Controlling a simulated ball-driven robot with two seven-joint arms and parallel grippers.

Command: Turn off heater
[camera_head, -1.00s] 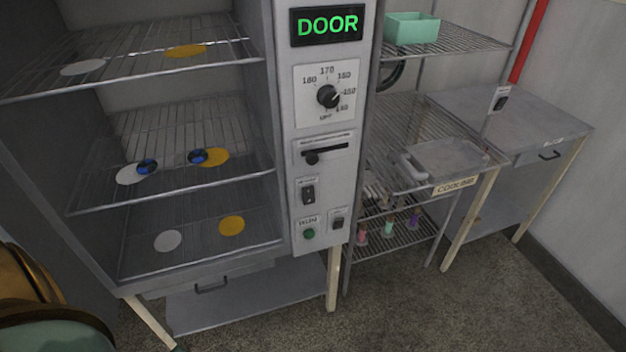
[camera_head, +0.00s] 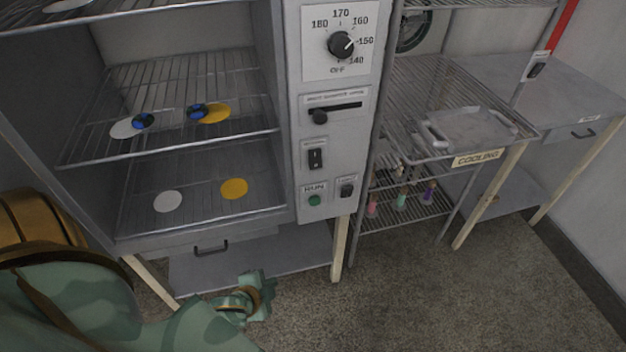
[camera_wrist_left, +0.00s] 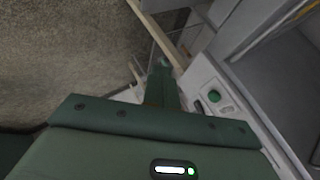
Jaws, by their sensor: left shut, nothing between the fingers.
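The control panel (camera_head: 300,90) is a grey upright strip beside the open oven. It carries a black dial (camera_head: 342,45) with its pointer near 150, a slider (camera_head: 334,112), a black rocker switch (camera_head: 316,158), a green RUN button (camera_head: 314,199) and a smaller black switch (camera_head: 347,190). The labels over the two switches are too small to read. My left gripper (camera_head: 262,286) is below and left of the panel, apart from it. In the left wrist view its fingers (camera_wrist_left: 162,83) are shut and empty, with the green button (camera_wrist_left: 214,96) to their right. My right gripper is out of view.
The oven's wire shelves (camera_head: 180,95) hold white and yellow discs and two blue-black rings. A drawer handle (camera_head: 211,247) sits under the oven. A cooling rack (camera_head: 420,85) with a clear tray (camera_head: 470,128) stands right of the panel. The floor (camera_head: 400,300) in front is clear.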

